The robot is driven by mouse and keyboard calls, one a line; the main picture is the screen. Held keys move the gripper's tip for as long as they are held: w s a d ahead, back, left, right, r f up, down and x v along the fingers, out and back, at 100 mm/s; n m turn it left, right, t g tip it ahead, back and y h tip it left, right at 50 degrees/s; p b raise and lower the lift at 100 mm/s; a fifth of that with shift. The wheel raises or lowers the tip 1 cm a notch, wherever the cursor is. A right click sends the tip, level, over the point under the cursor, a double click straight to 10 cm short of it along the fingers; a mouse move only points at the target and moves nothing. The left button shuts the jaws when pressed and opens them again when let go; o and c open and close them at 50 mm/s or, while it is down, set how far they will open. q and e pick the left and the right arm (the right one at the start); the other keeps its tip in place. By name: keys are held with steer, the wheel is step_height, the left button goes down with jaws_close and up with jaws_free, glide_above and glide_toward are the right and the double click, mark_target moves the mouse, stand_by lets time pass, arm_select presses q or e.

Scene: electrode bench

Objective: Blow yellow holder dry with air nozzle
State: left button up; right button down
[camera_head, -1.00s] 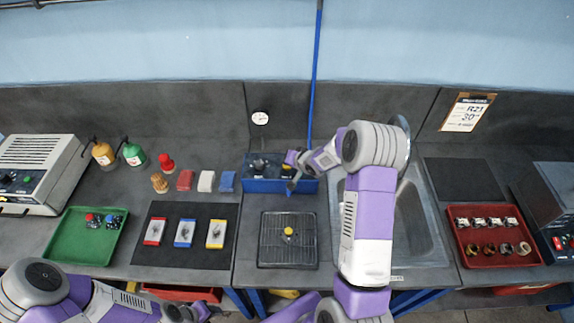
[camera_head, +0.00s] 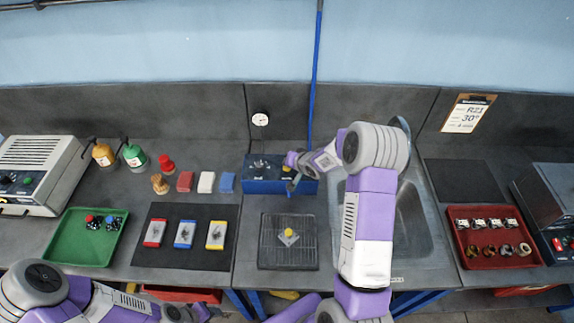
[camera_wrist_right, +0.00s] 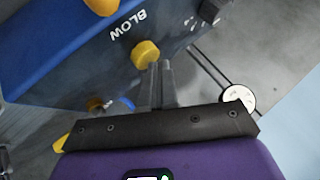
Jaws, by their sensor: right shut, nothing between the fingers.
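The yellow holder (camera_head: 288,233) sits on the dark square grate (camera_head: 268,257), with a pale grey plate showing around its yellow top. The blue box (camera_head: 262,187) stands behind the grate. In the right wrist view, the box (camera_wrist_right: 60,50) bears the word BLOW and a yellow button (camera_wrist_right: 146,54). My right gripper (camera_head: 293,186) is at the box's right part; its shut, empty fingers (camera_wrist_right: 160,66) are close to the yellow button, and contact is unclear. My left gripper (camera_head: 188,314) is at the bottom edge, its fingers too unclear to judge. I cannot make out the air nozzle.
A black mat (camera_head: 190,258) with several coloured holders lies left of the grate, and a green tray (camera_head: 62,245) lies further left. A sink (camera_head: 425,250) is under my right arm. A red tray (camera_head: 480,268) stands at the right.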

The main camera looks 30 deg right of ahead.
steer(key=shift+r+p, duration=0.5)
steer(key=shift+r, duration=0.25)
step_height(320, 180, up, 5)
steer(key=p, duration=0.4)
steer(key=shift+s, duration=0.1)
stand_by(0.6)
